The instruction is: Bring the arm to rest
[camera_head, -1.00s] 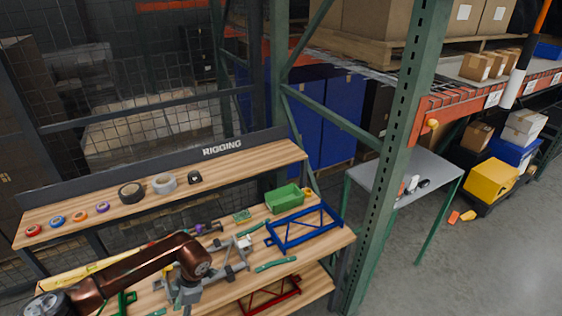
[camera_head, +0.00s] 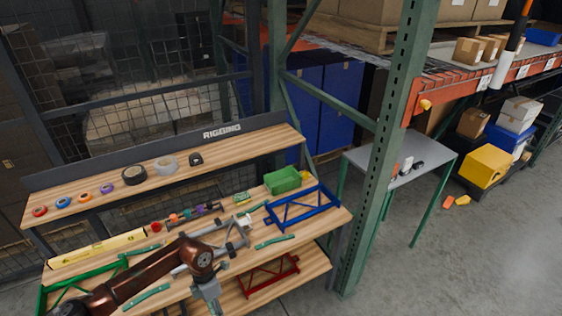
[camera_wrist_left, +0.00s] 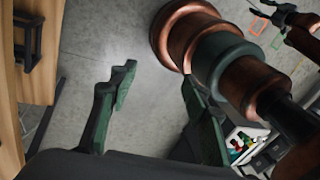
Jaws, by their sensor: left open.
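In the head view my left arm (camera_head: 150,275) comes in from the lower left, over the front of the workbench. A copper arm of mine crosses the right of that view. A dark gripper (camera_wrist_left: 277,15), likely my right one, shows small at the top right, its jaws unclear.
The workbench (camera_head: 318,226) holds a blue frame (camera_head: 300,208), a green bin (camera_head: 282,180), a yellow level (camera_head: 97,249) and tools. Tape rolls line its upper shelf. A green rack post (camera_head: 385,160) and grey side table (camera_head: 385,163) stand right. Floor at lower right is clear.

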